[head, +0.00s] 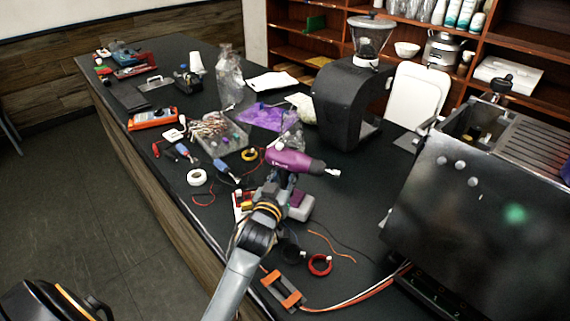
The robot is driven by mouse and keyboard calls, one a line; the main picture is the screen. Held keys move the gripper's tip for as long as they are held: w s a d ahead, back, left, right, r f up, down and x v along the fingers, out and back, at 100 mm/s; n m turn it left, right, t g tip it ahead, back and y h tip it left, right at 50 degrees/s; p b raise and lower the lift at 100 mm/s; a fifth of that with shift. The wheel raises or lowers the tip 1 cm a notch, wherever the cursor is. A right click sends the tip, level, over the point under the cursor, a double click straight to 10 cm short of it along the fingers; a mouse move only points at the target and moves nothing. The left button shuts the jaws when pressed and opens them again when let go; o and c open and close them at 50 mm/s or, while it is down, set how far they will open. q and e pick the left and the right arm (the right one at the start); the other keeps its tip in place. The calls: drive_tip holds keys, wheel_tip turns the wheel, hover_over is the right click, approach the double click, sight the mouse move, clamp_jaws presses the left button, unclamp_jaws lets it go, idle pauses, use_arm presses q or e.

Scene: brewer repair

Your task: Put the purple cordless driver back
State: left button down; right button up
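The purple cordless driver (292,160) is near the middle of the head view, its chuck and pale bit pointing right. Its battery foot (299,206) shows lower down; I cannot tell whether it rests on the table. My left gripper (279,186) reaches up from the bottom of the picture to the driver's handle. The wrist and the driver hide most of the fingers, so I cannot tell whether they are closed on the handle. My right gripper is not in view.
The black worktop (350,215) holds a silver brewer (470,220) at right and a black grinder (345,100) behind. A clear tray of parts (222,142), white tape roll (196,177), red ring (320,265) and orange-ended tool (284,290) lie around. Some worktop right of the driver is clear.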

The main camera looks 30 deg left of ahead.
use_arm(q)
drive_tip(key=shift+r, duration=0.1)
drive_tip(key=c, duration=1.3)
unclamp_jaws()
drive_tip(key=shift+f, duration=0.25)
drive_tip(key=shift+c, duration=0.2)
drive_tip(key=o, duration=0.3)
drive_tip(key=shift+s+d, duration=0.1)
drive_tip(key=shift+r, duration=0.1)
drive_tip(key=shift+s, duration=0.35)
drive_tip(key=b+v, duration=0.2)
drive_tip(key=v, duration=0.9)
drive_tip(key=shift+s+r+b, duration=0.1)
drive_tip(key=shift+s+b, duration=0.05)
drive_tip(key=shift+b, duration=0.15)
